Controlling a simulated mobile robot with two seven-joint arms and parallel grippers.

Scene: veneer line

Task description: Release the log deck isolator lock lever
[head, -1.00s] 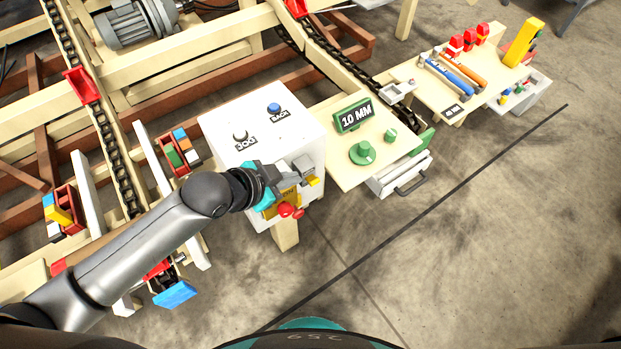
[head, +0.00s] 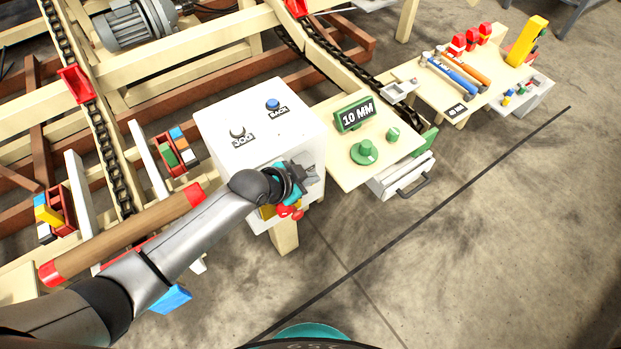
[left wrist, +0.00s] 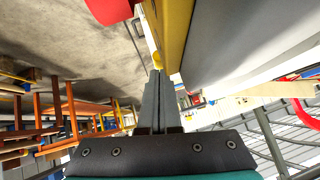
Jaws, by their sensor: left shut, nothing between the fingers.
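In the left wrist view the gripper (left wrist: 158,78) is shut and empty, pointing along the yellow plate (left wrist: 174,30). A small yellow tip (left wrist: 157,61) lies just beyond the fingertips; I cannot tell whether they touch. A red knob (left wrist: 112,8) is at upper left. I cannot make out the lock lever clearly. My right gripper is out of view.
A log (head: 125,235) with red ends lies behind my left arm. To the right is a table (head: 345,172) with a 10 MM sign (head: 354,115) and green knobs, above a drawer (head: 402,176). The floor (head: 440,260) in front is clear.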

